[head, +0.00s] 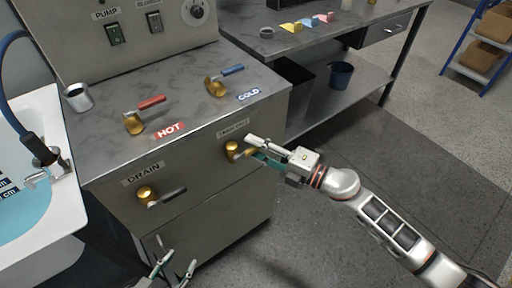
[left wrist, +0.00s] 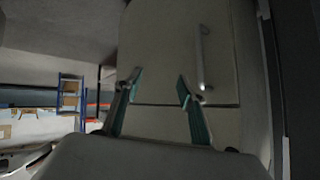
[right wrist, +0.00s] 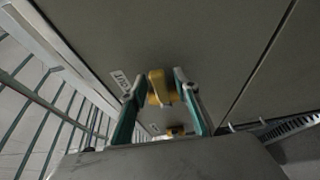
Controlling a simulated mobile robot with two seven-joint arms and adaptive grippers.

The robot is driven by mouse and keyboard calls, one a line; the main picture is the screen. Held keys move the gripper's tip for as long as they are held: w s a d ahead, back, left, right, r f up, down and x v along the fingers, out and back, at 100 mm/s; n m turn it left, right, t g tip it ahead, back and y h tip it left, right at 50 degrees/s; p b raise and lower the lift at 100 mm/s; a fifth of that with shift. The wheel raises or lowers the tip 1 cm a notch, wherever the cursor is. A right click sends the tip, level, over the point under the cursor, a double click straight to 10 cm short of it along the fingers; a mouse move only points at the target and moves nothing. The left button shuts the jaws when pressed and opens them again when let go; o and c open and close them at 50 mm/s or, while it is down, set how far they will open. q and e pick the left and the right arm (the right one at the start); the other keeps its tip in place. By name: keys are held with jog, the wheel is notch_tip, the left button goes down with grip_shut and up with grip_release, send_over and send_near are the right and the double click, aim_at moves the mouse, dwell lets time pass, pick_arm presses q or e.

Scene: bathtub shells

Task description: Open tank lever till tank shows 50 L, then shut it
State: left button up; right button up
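The tank lever (head: 234,151) has a brass hub on the cabinet's front, below a small label (head: 233,130). Its handle is mostly hidden by my right gripper (head: 261,150), which is at the lever from the right. In the right wrist view, the brass part of the lever (right wrist: 160,87) lies between the spread fingers of my right gripper (right wrist: 159,86). I cannot tell whether they touch it. My left gripper (head: 172,265) is open and empty, low in front of the cabinet; its fingers also show apart in the left wrist view (left wrist: 156,85). No litre reading is legible.
The drain lever (head: 160,197) is on the cabinet front, lower left. Hot (head: 146,112) and cold (head: 222,82) levers stand on the cabinet top. A white tub (head: 52,238) with blue water is at left. A workbench (head: 335,40) stands behind.

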grip_shut()
pick_arm(q)
jog(key=shift+f, duration=0.1)
pick_arm(e)
jog(key=shift+f, duration=0.1)
jog(key=shift+f+m+b, duration=0.3)
jog(key=shift+m+b, duration=0.05)
jog(key=shift+m, duration=0.05)
jog(key=shift+f+m, duration=0.25)
jog(key=shift+m, duration=0.05)
pick_arm(q)
jog(key=shift+w+d+f+b, duration=0.15)
jog(key=shift+d+b, duration=0.2)
jog(key=shift+b, duration=0.6)
jog(key=shift+w+d+f+b, duration=0.15)
jog(key=shift+d+b, duration=0.2)
jog(key=shift+b, duration=0.6)
pick_arm(e)
jog(key=s+a+f+m+t+h, duration=0.1)
jog(key=m+t, duration=0.3)
jog(key=m, duration=0.6)
jog(key=s+a+f+m+t+h, duration=0.1)
jog(key=a+f+m+t, duration=0.3)
jog(key=m, duration=0.7)
jog(key=shift+s+t, duration=0.3)
jog(key=shift+s, duration=0.55)
jog(key=shift+m, duration=0.3)
